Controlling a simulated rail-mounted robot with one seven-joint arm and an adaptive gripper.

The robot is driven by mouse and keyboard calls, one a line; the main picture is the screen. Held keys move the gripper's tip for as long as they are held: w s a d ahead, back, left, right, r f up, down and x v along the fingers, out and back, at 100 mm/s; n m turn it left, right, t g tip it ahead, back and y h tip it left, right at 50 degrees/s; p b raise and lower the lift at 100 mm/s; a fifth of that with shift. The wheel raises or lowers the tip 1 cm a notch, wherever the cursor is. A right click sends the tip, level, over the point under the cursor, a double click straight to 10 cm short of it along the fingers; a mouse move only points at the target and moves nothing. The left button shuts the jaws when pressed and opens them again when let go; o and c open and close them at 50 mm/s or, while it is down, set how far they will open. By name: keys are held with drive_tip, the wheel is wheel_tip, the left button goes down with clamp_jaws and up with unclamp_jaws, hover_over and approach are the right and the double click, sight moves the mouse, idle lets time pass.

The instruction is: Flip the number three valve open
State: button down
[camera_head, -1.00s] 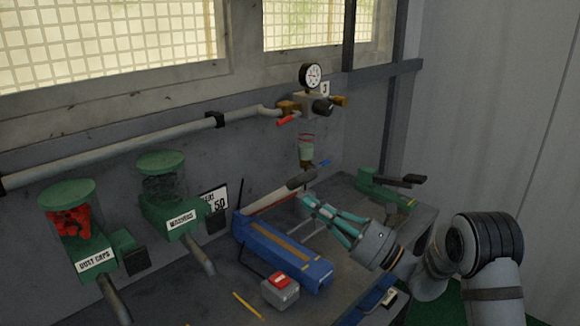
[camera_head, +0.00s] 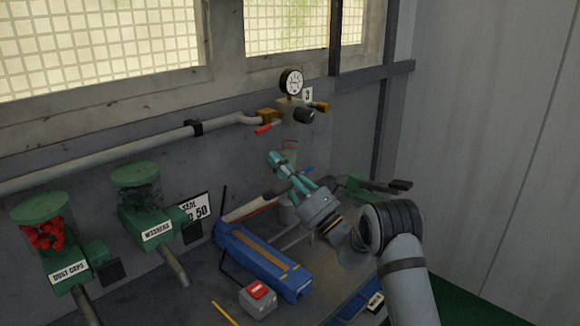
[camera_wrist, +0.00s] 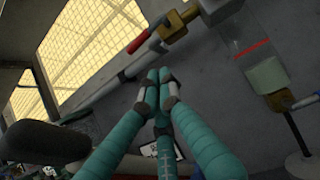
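The valve block (camera_head: 291,110) marked with a "3" tag (camera_head: 308,93) is on the back wall, with a round gauge (camera_head: 291,82) on top and a black knob (camera_head: 304,115) in front. Its red lever (camera_head: 264,129) sticks out at the lower left, by a brass fitting (camera_head: 268,115). In the wrist view the red lever (camera_wrist: 139,41) is above the fingertips, beside the brass fitting (camera_wrist: 172,24). My gripper (camera_head: 275,157) is below the red lever and apart from it. In the wrist view its teal fingers (camera_wrist: 159,84) come together at the tips, with nothing between them.
A clear bowl (camera_wrist: 265,72) hangs below the block, with a blue lever (camera_head: 309,170) under it. A grey pipe (camera_head: 120,152) runs left along the wall. Dust cap (camera_head: 43,225) and washer (camera_head: 140,195) dispensers stand left. A blue machine (camera_head: 265,262) lies on the bench.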

drive_tip(key=shift+w+a+r+p, duration=0.1)
drive_tip(key=shift+a+r+p, duration=0.2)
drive_tip(key=shift+r, duration=0.4)
drive_tip(key=shift+w+a+r+p, duration=0.15)
drive_tip(key=shift+r+p, duration=0.25)
drive_tip(key=shift+r, duration=0.35)
drive_tip(key=shift+w+a+r+p, duration=0.1)
drive_tip(key=shift+a+r+p, duration=0.2)
drive_tip(key=shift+r, duration=0.4)
drive_tip(key=shift+d, duration=0.1)
drive_tip(key=m+t, duration=0.1)
drive_tip(key=r+m+t+h+p, duration=0.1)
drive_tip(key=m, duration=0.1)
drive_tip(key=shift+s+a+r+h, duration=0.15)
drive_tip(key=shift+a+r+h, duration=0.1)
drive_tip(key=shift+a+h, duration=0.05)
drive_tip(key=v, duration=0.8)
drive_tip(key=shift+d, duration=0.3)
